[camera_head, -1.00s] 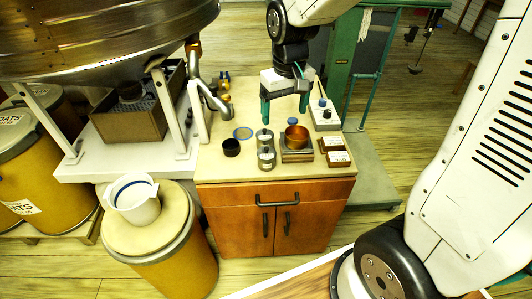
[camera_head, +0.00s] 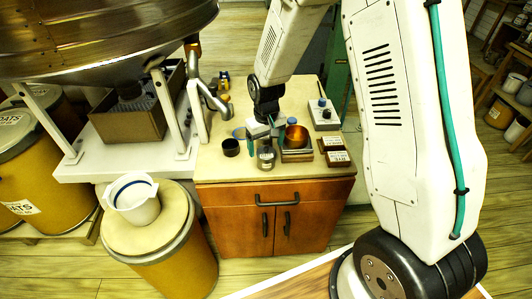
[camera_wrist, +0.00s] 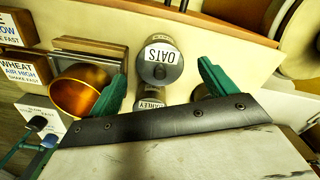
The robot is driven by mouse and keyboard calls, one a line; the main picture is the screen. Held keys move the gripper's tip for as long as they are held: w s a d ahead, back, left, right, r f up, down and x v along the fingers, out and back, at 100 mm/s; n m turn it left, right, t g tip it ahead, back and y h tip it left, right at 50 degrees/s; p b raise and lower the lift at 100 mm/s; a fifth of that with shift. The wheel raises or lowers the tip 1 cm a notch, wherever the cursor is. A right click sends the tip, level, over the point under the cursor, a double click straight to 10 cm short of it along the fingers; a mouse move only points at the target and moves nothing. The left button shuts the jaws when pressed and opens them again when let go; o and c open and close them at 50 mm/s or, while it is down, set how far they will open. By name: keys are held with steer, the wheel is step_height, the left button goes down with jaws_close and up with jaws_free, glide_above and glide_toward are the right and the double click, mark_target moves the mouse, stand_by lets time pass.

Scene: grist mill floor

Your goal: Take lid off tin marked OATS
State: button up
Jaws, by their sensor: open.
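The tin marked OATS (camera_wrist: 153,72) is a small grey metal tin with a white label, in the upper middle of the wrist view. In the head view it is the front tin (camera_head: 266,160) on the cabinet top. Its knobbed lid appears to be on. A second tin, marked BARLEY (camera_wrist: 150,103), is behind it, partly hidden by my gripper. My gripper (camera_wrist: 162,84) is open and empty, with green fingers on either side of the tins' line and apart from the OATS tin. In the head view my gripper (camera_head: 265,140) is above and behind that tin.
A black cup (camera_head: 231,147) stands left of the tins. Label blocks (camera_head: 338,158) and a switch box (camera_head: 323,115) are at right. The cabinet's front edge is close to the OATS tin.

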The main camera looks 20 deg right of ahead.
steer(key=shift+f, duration=0.7)
steer(key=c, duration=1)
steer(key=shift+c, duration=0.2)
steer(key=shift+r, duration=0.1)
